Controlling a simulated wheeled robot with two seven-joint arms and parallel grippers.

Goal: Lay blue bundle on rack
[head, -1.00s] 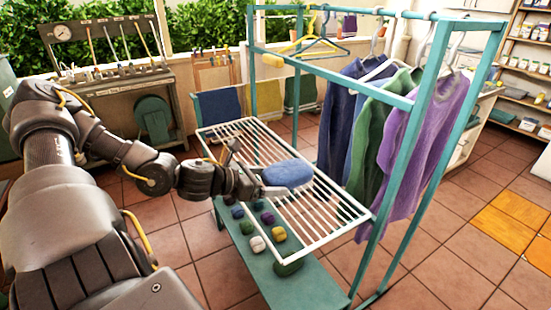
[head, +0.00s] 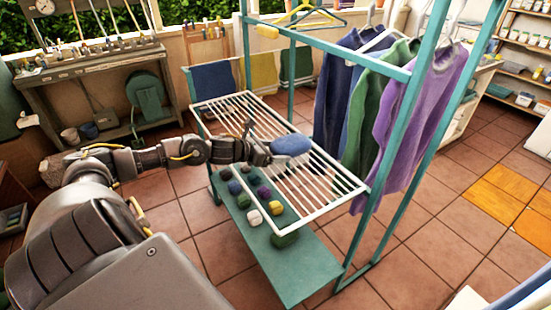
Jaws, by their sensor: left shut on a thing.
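The blue bundle (head: 291,144) is a rounded blue cloth roll. My left gripper (head: 268,153) is shut on its left end, with the arm coming in from the left. The bundle is over the middle of the white slatted rack (head: 327,206); whether it touches the slats I cannot tell. The gripper hides part of the rack behind it. My right gripper is not in view.
Several coloured bundles, including a white one (head: 254,217), lie on the green lower shelf (head: 291,270) under the rack. Garments such as a purple one (head: 425,120) hang at the right from the teal frame (head: 391,125).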

